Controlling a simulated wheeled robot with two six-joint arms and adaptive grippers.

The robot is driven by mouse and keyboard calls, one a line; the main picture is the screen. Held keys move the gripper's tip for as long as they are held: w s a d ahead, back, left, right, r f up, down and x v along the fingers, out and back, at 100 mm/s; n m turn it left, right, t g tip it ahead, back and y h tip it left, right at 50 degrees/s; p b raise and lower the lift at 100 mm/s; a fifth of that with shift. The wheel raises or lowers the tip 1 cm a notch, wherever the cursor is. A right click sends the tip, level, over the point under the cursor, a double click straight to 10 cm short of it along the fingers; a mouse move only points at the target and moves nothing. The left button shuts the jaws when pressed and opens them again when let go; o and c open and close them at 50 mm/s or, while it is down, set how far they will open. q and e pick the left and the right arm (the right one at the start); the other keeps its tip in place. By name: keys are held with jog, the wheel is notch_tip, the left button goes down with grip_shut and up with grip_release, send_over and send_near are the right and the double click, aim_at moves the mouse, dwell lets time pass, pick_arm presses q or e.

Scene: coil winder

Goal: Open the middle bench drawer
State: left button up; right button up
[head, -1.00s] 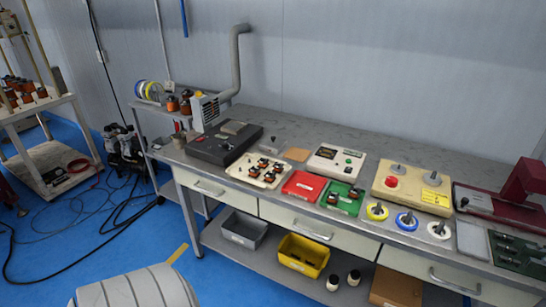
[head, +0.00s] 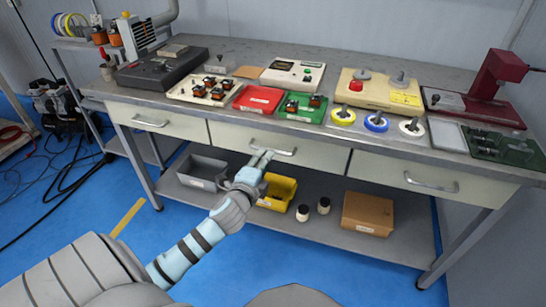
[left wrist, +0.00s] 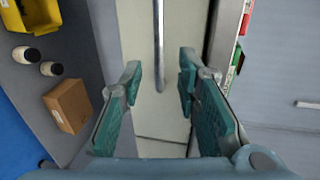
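The middle drawer (head: 325,158) is a cream front under the bench top, flush with its neighbours, so it looks shut. Its metal bar handle (head: 285,151) is partly hidden behind my left gripper (head: 263,159), which is at the handle's left part in the head view. In the left wrist view the handle (left wrist: 158,35) runs down the picture between the two teal fingers of my left gripper (left wrist: 160,75). The fingers are open, one on each side of the bar, with visible gaps. Whether the bar is deep between them I cannot tell. My right gripper is not in view.
A left drawer (head: 180,125) and a right drawer (head: 400,180) flank it, both shut. Below, the shelf holds a grey bin (head: 200,172), a yellow bin (head: 283,190), two small jars and a cardboard box (head: 367,213). The bench top is crowded with trays and devices.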

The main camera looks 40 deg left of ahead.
pick_arm(q)
jog(key=b+x, duration=0.2)
jog(key=x, duration=0.5)
jog(key=shift+w+f, duration=0.2)
jog(key=shift+f, duration=0.05)
jog(key=shift+w+a, duration=0.15)
jog(key=shift+w, duration=0.15)
jog(key=shift+c, duration=1.2)
grip_shut()
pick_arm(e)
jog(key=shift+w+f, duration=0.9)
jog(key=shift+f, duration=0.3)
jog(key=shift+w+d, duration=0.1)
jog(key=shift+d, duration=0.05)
